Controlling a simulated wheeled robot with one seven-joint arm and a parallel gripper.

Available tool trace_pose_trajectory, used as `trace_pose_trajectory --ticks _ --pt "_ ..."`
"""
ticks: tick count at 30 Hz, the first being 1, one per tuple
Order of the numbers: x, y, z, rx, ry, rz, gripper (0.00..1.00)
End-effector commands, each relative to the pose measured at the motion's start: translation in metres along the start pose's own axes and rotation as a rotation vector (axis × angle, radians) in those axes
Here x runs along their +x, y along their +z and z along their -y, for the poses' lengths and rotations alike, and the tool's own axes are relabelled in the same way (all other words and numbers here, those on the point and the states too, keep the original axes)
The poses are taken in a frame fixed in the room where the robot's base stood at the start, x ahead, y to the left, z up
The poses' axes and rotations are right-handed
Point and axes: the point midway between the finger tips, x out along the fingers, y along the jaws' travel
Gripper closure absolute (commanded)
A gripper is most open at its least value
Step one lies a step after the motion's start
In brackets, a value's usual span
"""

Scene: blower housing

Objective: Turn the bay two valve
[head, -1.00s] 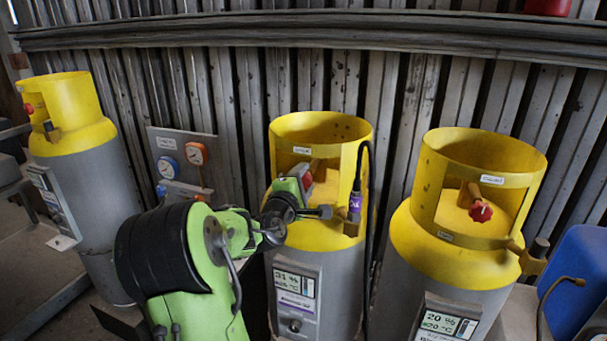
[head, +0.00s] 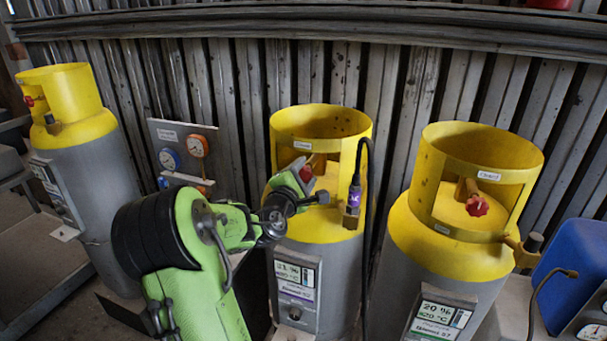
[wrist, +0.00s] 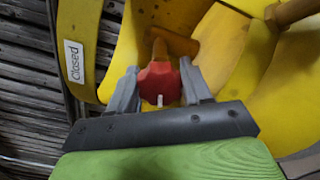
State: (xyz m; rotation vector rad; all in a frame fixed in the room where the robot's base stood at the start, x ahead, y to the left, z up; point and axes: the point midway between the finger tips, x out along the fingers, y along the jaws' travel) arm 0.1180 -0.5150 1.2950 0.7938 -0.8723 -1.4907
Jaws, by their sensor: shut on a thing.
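The middle cylinder (head: 318,232) has a yellow collar and a grey body. Its red valve knob (head: 306,173) sits inside the collar opening, partly hidden by my gripper (head: 299,181). In the wrist view, the red knob (wrist: 159,86) is between my two grey fingers, which are shut on it from both sides. A white mark shows on the knob's near side. A tag (wrist: 74,61) on the collar reads "Closed". The cylinder's small display (head: 294,273) shows a percentage and a temperature; its bay name is too small to read.
A black cable with a purple-labelled plug (head: 354,194) runs down the middle cylinder's right side. Similar cylinders stand left (head: 75,150) and right (head: 445,255), the right one with a red knob (head: 477,206). A gauge panel (head: 183,150) stands behind my arm. A blue box (head: 572,272) is far right.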

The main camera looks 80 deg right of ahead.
Motion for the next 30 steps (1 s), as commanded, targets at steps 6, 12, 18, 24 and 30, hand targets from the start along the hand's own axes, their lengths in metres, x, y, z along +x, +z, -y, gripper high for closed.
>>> trace_pose_trajectory --ticks 6,12,18,24,30 --pt "0.0 -0.001 0.001 0.0 -0.003 -0.001 0.26" --pt "0.0 0.0 0.001 0.001 -0.002 -0.001 0.26" --pt "-0.017 -0.002 0.001 0.002 0.0 -0.004 0.26" --pt "-0.072 -0.005 0.002 0.004 0.001 -0.012 0.26" --pt "-0.125 -0.005 0.002 0.001 -0.001 -0.013 0.26"
